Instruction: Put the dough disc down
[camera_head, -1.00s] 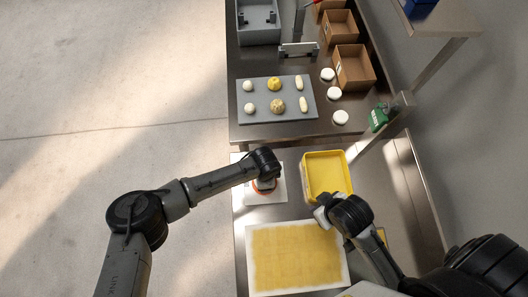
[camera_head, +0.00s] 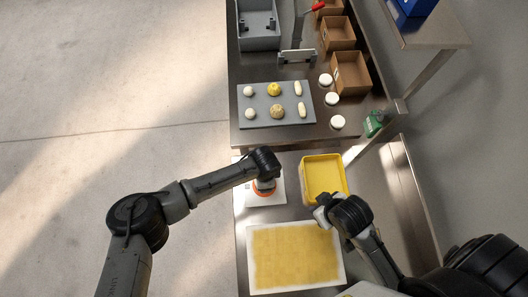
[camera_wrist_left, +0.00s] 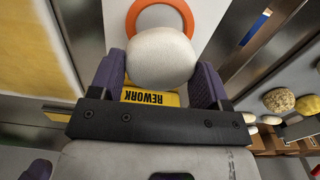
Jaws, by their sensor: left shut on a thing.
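The pale, rounded dough disc (camera_wrist_left: 160,57) sits between the purple fingers of my left gripper (camera_head: 265,180), which is shut on it. In the left wrist view the disc lies in front of an orange ring (camera_wrist_left: 195,17) on a white board (camera_wrist_left: 118,20). A yellow REWORK label (camera_wrist_left: 150,97) shows beside the disc. In the head view the gripper is over this white board (camera_head: 250,198), and the wrist hides the disc. I cannot tell whether the disc touches the board. My right gripper (camera_head: 322,211) is by the yellow tub; its jaws are unclear.
A yellow tub (camera_head: 324,157) stands right of the board. A flour-dusted yellow mat (camera_head: 295,256) lies in front. Behind, a grey tray (camera_head: 245,122) holds several dough pieces, with white discs (camera_head: 332,98) and brown boxes (camera_head: 351,73) to its right.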

